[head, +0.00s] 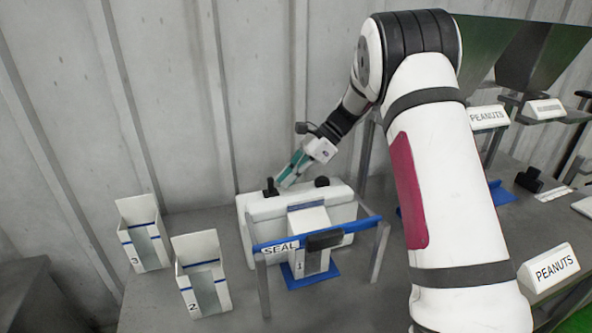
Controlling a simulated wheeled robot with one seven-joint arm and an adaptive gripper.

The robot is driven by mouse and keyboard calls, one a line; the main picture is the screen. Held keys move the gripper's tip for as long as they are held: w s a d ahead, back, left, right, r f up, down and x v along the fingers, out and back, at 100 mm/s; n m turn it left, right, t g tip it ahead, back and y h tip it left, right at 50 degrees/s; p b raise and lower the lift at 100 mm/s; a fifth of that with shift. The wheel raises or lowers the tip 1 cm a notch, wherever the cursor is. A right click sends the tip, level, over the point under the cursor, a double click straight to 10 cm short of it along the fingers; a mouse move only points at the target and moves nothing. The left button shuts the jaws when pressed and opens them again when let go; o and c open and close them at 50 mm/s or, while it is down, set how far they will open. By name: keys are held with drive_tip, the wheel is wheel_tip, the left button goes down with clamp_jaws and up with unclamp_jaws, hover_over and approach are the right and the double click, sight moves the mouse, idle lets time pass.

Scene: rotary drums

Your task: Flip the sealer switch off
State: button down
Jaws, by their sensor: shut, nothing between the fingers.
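The sealer (257,211) is a white box on the grey table, with a sign reading SEAL (280,247) on the blue bar in front of it. A black switch lever (270,187) stands on its top at the left, and a black knob (321,182) sits on its top at the right. My gripper (281,182) comes down from the upper right, with teal fingers shut and empty. Its tips are close beside the right of the black lever; I cannot tell whether they touch it. A white container marked 1 (310,219) stands in front of the sealer on a blue mat.
White open containers marked 3 (142,250) and 2 (203,290) stand left of the sealer. A corrugated wall (170,90) is close behind. PEANUTS signs (552,267) and hoppers (545,52) are at the right, partly behind my arm.

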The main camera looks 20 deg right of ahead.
sight(273, 181)
drive_tip(key=shift+a, duration=0.1)
drive_tip(key=shift+a, duration=2)
drive_tip(key=v, duration=1.2)
